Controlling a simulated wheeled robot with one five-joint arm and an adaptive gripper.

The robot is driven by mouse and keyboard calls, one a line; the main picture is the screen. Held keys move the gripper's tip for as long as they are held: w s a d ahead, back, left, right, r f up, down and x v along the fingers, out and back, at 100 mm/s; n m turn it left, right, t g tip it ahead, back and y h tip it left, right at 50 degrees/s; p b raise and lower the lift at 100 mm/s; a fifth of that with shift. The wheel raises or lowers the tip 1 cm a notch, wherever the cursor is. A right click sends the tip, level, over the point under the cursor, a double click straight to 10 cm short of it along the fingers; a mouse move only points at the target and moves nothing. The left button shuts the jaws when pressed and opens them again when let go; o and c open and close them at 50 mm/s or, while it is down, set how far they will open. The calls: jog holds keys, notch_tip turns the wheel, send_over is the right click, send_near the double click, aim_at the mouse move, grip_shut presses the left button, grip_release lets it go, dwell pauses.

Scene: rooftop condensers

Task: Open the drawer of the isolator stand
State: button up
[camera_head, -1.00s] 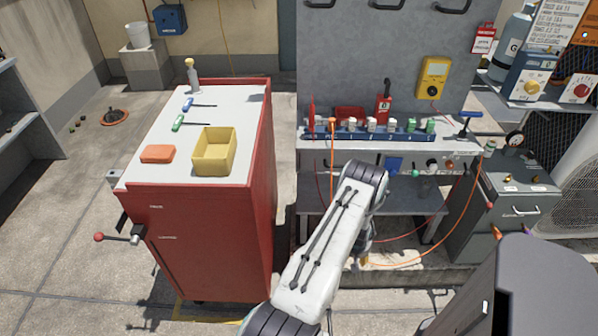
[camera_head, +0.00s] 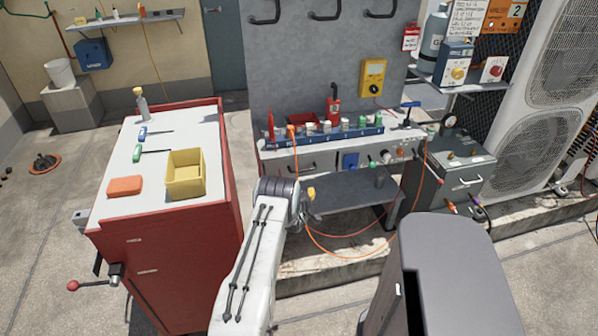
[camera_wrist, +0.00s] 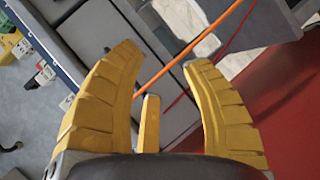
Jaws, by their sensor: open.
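The grey bench stand (camera_head: 345,143) under the grey back panel has a drawer front with a dark bar handle (camera_head: 299,167) at its left; this drawer looks shut. A smaller dark grey cabinet (camera_head: 459,196) at the right has a light bar handle (camera_head: 471,182) on its front, also shut-looking. No label shows which is the isolator stand. My gripper (camera_wrist: 160,58) has its yellow fingers spread, with nothing between them. In the wrist view a grey panel (camera_wrist: 92,32) lies beyond the left finger. In the head view my arm mostly hides the gripper, in front of the bench's left part.
An orange cable (camera_head: 345,256) hangs in front of the bench and crosses beyond my fingers in the wrist view (camera_wrist: 205,38). A red cart (camera_head: 175,260) carrying a yellow bin (camera_head: 186,183) stands close left of my arm. A condenser (camera_head: 548,150) stands at the right.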

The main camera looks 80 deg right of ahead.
aim_at(305, 170)
jog(key=shift+s+d+r+n+h+p, duration=0.1)
jog(key=shift+d+r+n+h+p, duration=0.3)
jog(key=shift+d+r+n, duration=0.45)
jog(key=shift+w+d+r+n+h+p, duration=0.1)
jog(key=shift+d+r+n+h+p, duration=0.25)
jog(key=shift+d+n, duration=0.6)
jog(key=shift+s+d+r+n+h+p, duration=0.1)
jog(key=shift+d+r+n+h+p, duration=0.35)
jog(key=shift+d, duration=0.8)
jog(key=shift+d+b, duration=1.15)
jog(key=shift+d, duration=0.1)
jog(key=shift+c, duration=0.3)
grip_shut()
